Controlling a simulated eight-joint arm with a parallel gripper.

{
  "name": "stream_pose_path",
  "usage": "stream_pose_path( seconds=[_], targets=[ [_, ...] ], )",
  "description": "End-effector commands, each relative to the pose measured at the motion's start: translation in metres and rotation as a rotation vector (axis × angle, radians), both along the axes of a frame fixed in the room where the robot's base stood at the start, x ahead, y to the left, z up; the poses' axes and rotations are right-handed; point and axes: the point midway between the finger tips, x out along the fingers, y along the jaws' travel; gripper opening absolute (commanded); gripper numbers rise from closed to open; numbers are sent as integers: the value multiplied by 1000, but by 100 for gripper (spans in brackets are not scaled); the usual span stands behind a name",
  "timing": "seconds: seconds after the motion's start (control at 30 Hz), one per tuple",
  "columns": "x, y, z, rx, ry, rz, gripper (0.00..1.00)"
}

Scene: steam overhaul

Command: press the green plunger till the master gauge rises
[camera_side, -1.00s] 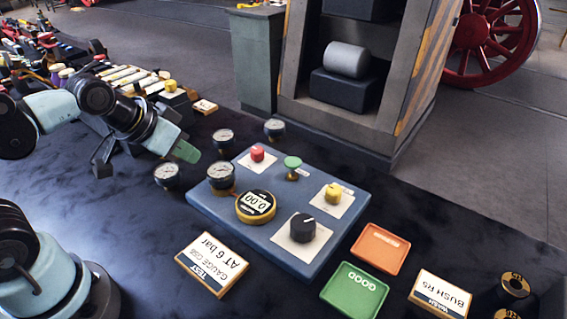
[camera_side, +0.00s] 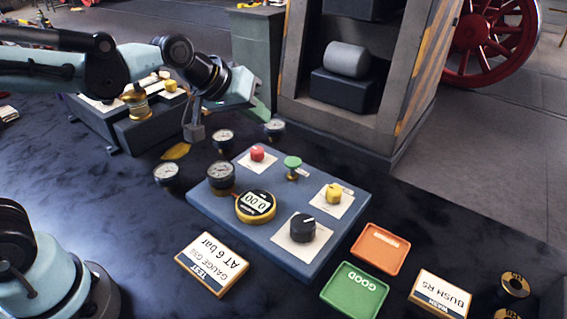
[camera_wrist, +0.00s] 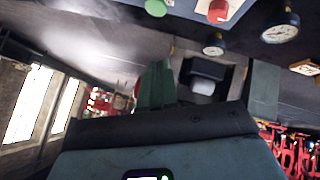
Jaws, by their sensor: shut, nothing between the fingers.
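The green plunger (camera_side: 292,163) stands upright on the blue test panel (camera_side: 222,211), and its round cap shows at the top of the wrist view (camera_wrist: 156,8). The yellow-rimmed master gauge (camera_side: 256,205) on the panel has a digital display reading 0.00. My gripper (camera_side: 259,110) is above and behind the panel's far left side, apart from the plunger, with its green fingers together and nothing between them. The fingers also show in the wrist view (camera_wrist: 156,88).
A red knob (camera_side: 257,153), a yellow knob (camera_side: 333,193) and a black dial (camera_side: 302,228) stand on the panel around the plunger. Several small dial gauges (camera_side: 167,174) sit near its left side. Orange (camera_side: 379,248) and green (camera_side: 354,291) trays lie at right. A tall frame (camera_side: 345,125) rises behind.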

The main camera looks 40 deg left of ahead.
Motion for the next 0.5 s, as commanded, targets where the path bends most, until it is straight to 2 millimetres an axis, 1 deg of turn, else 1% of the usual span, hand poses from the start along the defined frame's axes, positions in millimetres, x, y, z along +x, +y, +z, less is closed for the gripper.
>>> stream_pose_path(
  seconds=[0.03, 0.1, 0.2, 0.33, 0.5],
  targets=[
    [11, -7, 1, -29, -3, 11, 0],
    [24, -16, 1, -68, -6, 30, 0],
    [38, -25, 0, -114, -7, 52, 0],
    [49, -33, 0, -151, -9, 69, 0],
    [53, -36, -1, -167, -9, 77, 0]
  ],
)
